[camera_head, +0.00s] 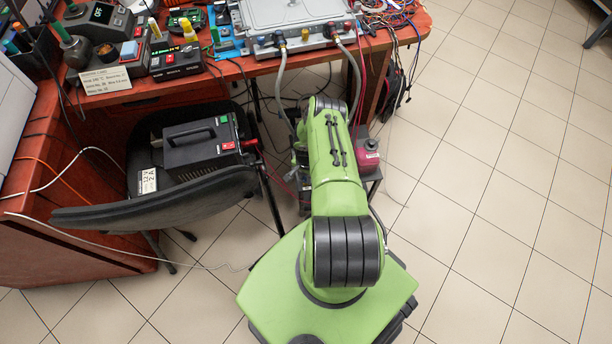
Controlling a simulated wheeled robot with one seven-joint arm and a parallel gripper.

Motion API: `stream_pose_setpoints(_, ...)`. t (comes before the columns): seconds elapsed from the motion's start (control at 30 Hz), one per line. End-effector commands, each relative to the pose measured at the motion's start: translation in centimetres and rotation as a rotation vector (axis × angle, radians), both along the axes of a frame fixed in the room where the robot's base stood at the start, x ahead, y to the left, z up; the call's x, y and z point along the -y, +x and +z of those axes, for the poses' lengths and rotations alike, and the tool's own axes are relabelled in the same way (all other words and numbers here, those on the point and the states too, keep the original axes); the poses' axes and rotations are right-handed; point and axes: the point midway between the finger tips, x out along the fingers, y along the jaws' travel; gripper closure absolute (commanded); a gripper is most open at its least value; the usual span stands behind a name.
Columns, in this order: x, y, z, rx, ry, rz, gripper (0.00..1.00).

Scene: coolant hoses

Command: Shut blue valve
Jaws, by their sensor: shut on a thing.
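The metal box (296,18) lies at the front edge of the red-brown bench. Small fittings line its front. One fitting with a blue part (279,40) sits at the left of this row, with a grey hose (281,85) hanging from it. The handle positions are too small to tell. My green arm reaches toward the bench and bends down below its edge. My gripper is hidden behind the arm.
A dark chair (160,206) holding a black power unit (200,141) stands left of my arm. A red device (367,150) sits low to the right. Cables hang under the bench (426,23). The tiled floor (500,180) on the right is clear.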

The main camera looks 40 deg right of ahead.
Motion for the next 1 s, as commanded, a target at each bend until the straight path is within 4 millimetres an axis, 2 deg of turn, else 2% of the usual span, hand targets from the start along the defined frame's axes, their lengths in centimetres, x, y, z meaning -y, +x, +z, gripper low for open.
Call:
stream_pose_setpoints(0.27, -0.02, -0.04, -0.03, -0.001, 0.001, -0.067, 1.0)
stream_pose_setpoints(0.67, -0.03, -0.03, -0.03, 0.0, 0.001, -0.072, 1.0)
stream_pose_setpoints(0.7, -0.03, -0.03, -0.03, 0.0, 0.001, -0.072, 0.66)
stream_pose_setpoints(0.83, -0.03, -0.03, -0.03, 0.0, 0.001, -0.071, 0.47)
stream_pose_setpoints(1.0, -0.03, -0.02, -0.02, 0.0, 0.0, -0.071, 0.47)
